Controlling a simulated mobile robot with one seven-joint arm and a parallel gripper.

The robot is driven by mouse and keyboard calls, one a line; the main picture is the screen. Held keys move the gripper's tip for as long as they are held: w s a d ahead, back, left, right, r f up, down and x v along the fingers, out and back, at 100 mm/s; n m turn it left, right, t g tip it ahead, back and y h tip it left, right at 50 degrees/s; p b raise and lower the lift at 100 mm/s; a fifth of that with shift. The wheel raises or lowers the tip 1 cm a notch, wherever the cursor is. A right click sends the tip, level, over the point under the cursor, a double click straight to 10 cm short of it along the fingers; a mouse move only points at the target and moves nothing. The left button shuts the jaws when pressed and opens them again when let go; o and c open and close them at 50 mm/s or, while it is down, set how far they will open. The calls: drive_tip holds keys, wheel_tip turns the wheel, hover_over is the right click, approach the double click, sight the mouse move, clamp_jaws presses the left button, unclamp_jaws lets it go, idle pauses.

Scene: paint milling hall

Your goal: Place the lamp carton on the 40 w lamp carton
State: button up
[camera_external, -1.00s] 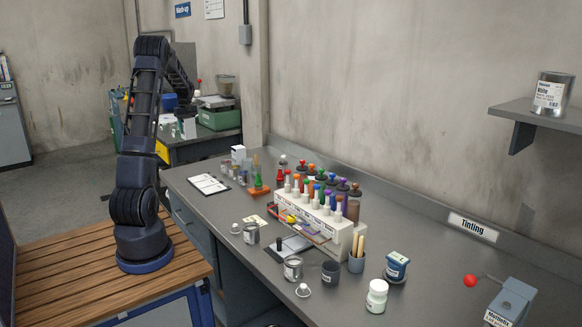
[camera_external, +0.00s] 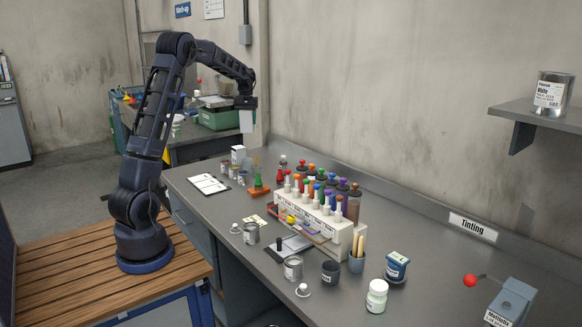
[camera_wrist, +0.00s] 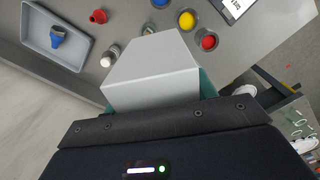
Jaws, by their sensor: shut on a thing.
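My gripper (camera_external: 245,106) is shut on a white lamp carton (camera_external: 246,122), which hangs below it in the air, above the far end of the bench. In the wrist view the held lamp carton (camera_wrist: 155,68) fills the middle, a plain pale box. A second small white carton (camera_external: 238,154) stands upright on the far left part of the bench, apart from and below the held one. It looks like the 40 w lamp carton, but its print is too small to read. I cannot pick it out in the wrist view.
A clipboard (camera_external: 209,184) and small pots lie near the standing carton. A white rack (camera_external: 320,222) of coloured bottles stands mid-bench. Behind is a side table with a green scale (camera_external: 220,117). The wrist view shows a grey tray (camera_wrist: 30,52) and coloured pots.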

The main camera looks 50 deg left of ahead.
drive_tip(key=w+d+r+m, duration=0.2)
drive_tip(key=w+d+m, duration=0.1)
drive_tip(key=d, duration=1)
drive_tip(key=w+d+r+m, duration=0.2)
drive_tip(key=w+d+m, duration=0.15)
drive_tip(key=d, duration=0.85)
drive_tip(key=w+d+r+m, duration=0.2)
drive_tip(key=d+m, duration=0.2)
drive_tip(key=d, duration=0.9)
wheel_tip(320, 180, down, 20)
drive_tip(key=shift+w+d+r, duration=0.1)
drive_tip(key=o, duration=1)
